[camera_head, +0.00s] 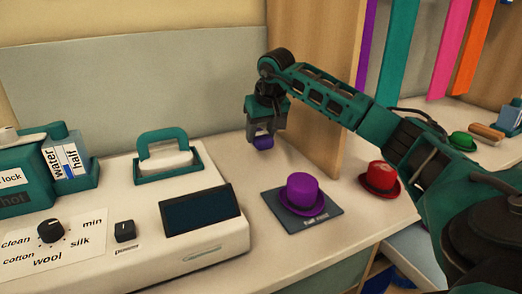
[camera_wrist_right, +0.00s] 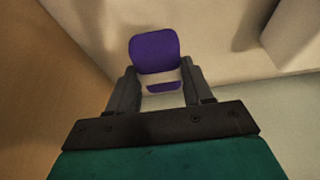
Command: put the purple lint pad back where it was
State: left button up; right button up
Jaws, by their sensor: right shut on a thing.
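The purple lint pad (camera_head: 263,143) is in my right gripper (camera_head: 265,132), above the counter behind the purple hat, beside the wooden panel. In the right wrist view the pad (camera_wrist_right: 155,52) shows as a rounded purple face with a narrower purple strip below it, between the two dark fingers of the gripper (camera_wrist_right: 158,78). The gripper is shut on it. Part of the pad is hidden by the fingers in the head view. My left gripper is not in view.
A purple hat (camera_head: 302,190) stands on a dark mat (camera_head: 325,223). A red hat (camera_head: 380,178) is to its right. The white machine (camera_head: 90,195) carries a teal-handled thing (camera_head: 165,157) and a water tank (camera_head: 66,158). The wooden panel (camera_head: 318,90) stands close right of the gripper.

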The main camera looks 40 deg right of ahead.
aim_at(263, 136)
notch_tip(263, 136, down, 4)
jog(key=shift+f+b, duration=0.15)
jog(key=shift+b, duration=0.5)
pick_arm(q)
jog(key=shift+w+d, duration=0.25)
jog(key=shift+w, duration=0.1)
pick_arm(e)
jog(key=o, duration=0.9)
jog(key=shift+f, duration=0.15)
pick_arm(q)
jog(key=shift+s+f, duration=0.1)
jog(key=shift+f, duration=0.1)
pick_arm(e)
jog(key=shift+o, duration=0.2)
jog(key=shift+s+r, duration=0.1)
jog(key=shift+r, duration=0.4)
pick_arm(q)
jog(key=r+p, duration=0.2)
jog(key=p, duration=0.1)
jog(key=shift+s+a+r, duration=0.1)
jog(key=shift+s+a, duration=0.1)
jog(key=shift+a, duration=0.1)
pick_arm(e)
jog(key=v, duration=1.1)
jog(key=shift+r, duration=0.2)
jog(key=shift+a, duration=0.1)
